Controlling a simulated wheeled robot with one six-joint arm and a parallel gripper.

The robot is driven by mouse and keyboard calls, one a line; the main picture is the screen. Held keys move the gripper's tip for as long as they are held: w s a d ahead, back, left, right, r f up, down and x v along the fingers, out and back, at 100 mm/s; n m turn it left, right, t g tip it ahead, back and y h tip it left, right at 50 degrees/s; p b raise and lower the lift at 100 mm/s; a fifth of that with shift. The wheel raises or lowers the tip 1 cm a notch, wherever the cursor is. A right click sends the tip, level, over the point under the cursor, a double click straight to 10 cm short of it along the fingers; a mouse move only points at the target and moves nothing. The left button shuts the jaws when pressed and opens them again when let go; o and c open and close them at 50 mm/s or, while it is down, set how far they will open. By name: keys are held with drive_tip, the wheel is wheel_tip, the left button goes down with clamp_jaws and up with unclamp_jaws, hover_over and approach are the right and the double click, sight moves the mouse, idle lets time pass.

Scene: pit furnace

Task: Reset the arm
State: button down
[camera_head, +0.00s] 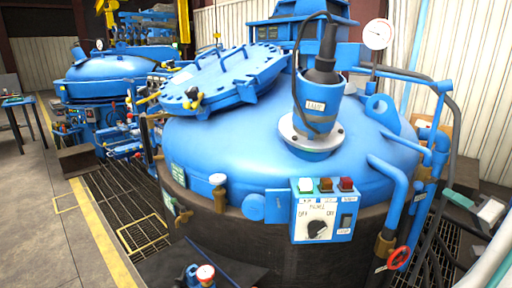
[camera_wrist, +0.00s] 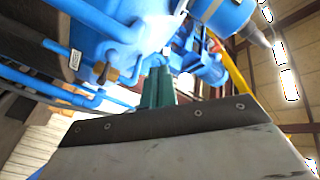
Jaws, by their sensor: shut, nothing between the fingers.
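My gripper (camera_wrist: 158,82) shows in the wrist view as teal fingers beyond a dark plate with screws and a pale housing. The fingers are together, with nothing between them. In the head view, the teal fingers of my gripper (camera_head: 458,198) show at the right edge. They are to the right of the big blue furnace vessel (camera_head: 245,140) and its pipes. I cannot tell from these frames whether they touch anything.
A control box (camera_head: 322,212) with a knob and several buttons is on the vessel's front. A red valve handle (camera_head: 398,258) and blue pipes (camera_head: 392,180) stand near my gripper. A pressure gauge (camera_head: 377,34) rises behind. Clear floor (camera_head: 35,215) lies at the left.

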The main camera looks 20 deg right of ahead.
drive_tip(key=a+f+m+g+y, duration=0.15)
drive_tip(key=a+g+y, duration=0.4)
drive_tip(key=a, duration=0.55)
drive_tip(key=a+f+g+y, duration=0.2)
drive_tip(key=a+g+y, duration=0.2)
drive_tip(key=a+g, duration=0.55)
drive_tip(key=s+a+r+n+g+h, duration=0.1)
drive_tip(key=s+a+r+n+h, duration=0.1)
drive_tip(key=a, duration=0.7)
drive_tip(key=s+a+r+n+h, duration=0.1)
drive_tip(key=a+r+n+h, duration=0.3)
drive_tip(key=a+n, duration=0.5)
drive_tip(key=shift+s+r+g+h, duration=0.15)
drive_tip(key=shift+s+g+h, duration=0.25)
drive_tip(key=shift+h, duration=0.85)
